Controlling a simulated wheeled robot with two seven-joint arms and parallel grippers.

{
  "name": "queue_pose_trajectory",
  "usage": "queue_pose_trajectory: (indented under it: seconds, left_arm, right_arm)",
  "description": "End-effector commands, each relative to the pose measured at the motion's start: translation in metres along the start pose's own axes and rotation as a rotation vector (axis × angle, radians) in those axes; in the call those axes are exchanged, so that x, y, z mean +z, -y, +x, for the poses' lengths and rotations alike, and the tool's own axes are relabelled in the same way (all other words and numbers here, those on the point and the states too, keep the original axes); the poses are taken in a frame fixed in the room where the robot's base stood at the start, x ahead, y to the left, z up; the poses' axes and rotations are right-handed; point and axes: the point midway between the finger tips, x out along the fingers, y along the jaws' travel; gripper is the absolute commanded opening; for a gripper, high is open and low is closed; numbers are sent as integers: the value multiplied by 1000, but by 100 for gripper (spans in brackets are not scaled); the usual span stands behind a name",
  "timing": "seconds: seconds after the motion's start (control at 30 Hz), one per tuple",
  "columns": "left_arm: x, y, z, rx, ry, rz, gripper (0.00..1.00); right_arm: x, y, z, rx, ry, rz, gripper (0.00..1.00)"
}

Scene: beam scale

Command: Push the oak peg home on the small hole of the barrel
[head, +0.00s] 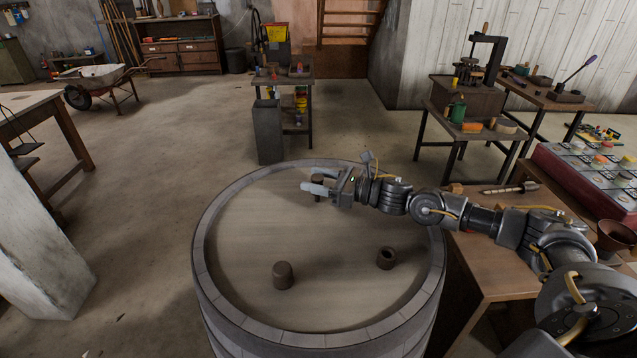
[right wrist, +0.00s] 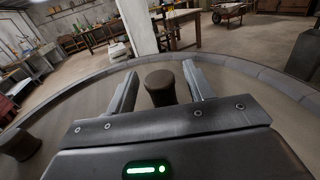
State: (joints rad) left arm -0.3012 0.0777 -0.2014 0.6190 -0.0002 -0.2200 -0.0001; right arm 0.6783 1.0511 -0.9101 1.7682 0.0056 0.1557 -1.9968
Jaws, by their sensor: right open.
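The barrel (head: 245,310) stands upright in front of me, its round pale top facing up. A dark brown peg (head: 318,181) stands on the far part of the top. My right gripper (head: 311,184) is open around it. In the right wrist view this peg (right wrist: 161,88) stands upright between the two fingers, with a gap on each side. A second brown peg (head: 283,275) stands on the near part of the top and shows at the left in the right wrist view (right wrist: 20,143). The small hole is not visible; the pegs' lower ends are hidden. My left gripper is out of view.
A hollow brown fitting (head: 386,258) sits at the right of the barrel top, below my right arm. The barrel's raised rim (head: 207,225) surrounds the top. A wooden table (head: 505,262) stands close at the right. The barrel top's left side is clear.

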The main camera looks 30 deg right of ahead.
Motion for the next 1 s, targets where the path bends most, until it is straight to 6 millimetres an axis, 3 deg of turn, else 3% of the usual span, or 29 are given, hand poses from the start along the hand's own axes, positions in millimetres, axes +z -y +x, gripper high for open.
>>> queue_pose_trajectory:
  seconds: [0.13,0.5,0.57,0.83,1.0]
  left_arm:
    - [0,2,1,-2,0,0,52]
    - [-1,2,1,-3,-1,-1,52]
    - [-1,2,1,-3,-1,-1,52]
    - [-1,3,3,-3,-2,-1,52]
    - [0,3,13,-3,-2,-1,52]
  right_arm:
    - [0,0,0,0,0,0,52]
    - [0,0,-1,-1,1,0,5]
    - [0,0,-1,-1,1,-1,1]
    - [3,0,-1,0,1,-2,1]
    - [18,0,-1,0,4,-4,1]
